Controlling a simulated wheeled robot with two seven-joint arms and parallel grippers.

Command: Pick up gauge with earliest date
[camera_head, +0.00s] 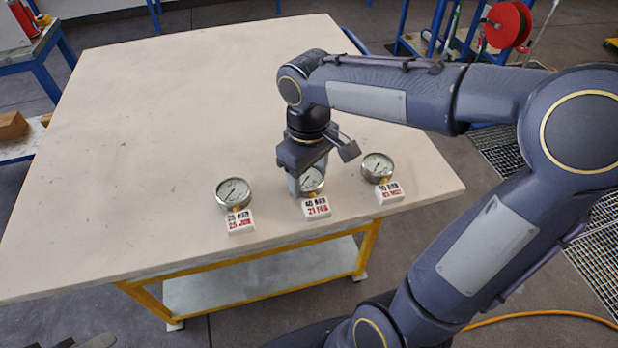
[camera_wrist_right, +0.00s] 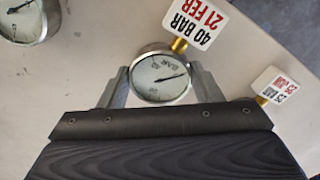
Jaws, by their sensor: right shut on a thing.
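Three round gauges with white tags are along the table's front edge. The middle gauge (camera_head: 312,180) has a tag reading 40 BAR, 21 FEB; it also shows in the right wrist view (camera_wrist_right: 160,76). My right gripper (camera_head: 302,184) is shut on this gauge, with one finger on each side of its dial in the wrist view. I cannot tell whether it is clear of the table. The left gauge (camera_head: 234,192) has a tag reading 25 BAR, 25 JUN. The right gauge (camera_head: 377,167) has a tag too small to read surely.
The pale table (camera_head: 150,130) is bare behind the gauges. Its front edge runs close to the tags. A red hose reel (camera_head: 508,25) on a blue frame stands beyond the table at the back right. A brown box (camera_head: 12,126) is at the far left.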

